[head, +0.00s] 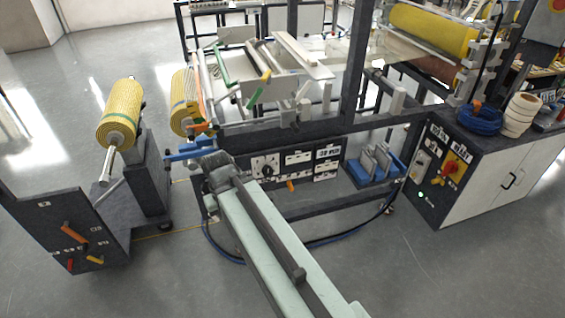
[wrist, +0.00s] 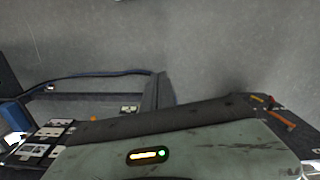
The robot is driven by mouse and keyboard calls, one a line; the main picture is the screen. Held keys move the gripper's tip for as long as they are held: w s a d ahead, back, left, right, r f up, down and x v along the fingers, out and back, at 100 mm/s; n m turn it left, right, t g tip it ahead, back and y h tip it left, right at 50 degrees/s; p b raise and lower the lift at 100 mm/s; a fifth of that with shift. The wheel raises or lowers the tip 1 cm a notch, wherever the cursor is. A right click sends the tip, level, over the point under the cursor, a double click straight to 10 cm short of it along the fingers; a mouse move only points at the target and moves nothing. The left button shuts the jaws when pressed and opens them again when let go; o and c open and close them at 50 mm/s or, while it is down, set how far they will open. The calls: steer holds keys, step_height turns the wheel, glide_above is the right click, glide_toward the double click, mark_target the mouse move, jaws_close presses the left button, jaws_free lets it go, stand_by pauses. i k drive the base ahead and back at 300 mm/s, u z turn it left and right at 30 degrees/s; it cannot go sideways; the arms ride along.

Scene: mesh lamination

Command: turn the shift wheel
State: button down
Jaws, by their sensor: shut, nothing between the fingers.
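The dark end of my arm with my gripper (head: 217,163) is at the left end of the machine's front in the head view. It is shut and holds nothing; its fingers are hard to make out there and do not show in the wrist view. A small round dark dial (head: 265,166) sits on the front panel (head: 298,164), just right of the arm's end. I cannot tell whether this is the shift wheel; no other wheel is clearly marked. A blue part (head: 188,151) juts out left of the arm's end; I cannot tell whether they touch.
A dark cabinet (head: 68,228) with orange handles is at the front left. A blue rack (head: 374,166) sits on the frame's low shelf. A white-doored cabinet (head: 487,187) stands at the right. Grey floor lies open in front.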

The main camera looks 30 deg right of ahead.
mark_target(206, 190)
steer(key=u, duration=2.4)
steer(key=k, duration=1.2)
steer(key=z, duration=0.5)
steer(key=i, duration=1)
steer(key=u, duration=0.05)
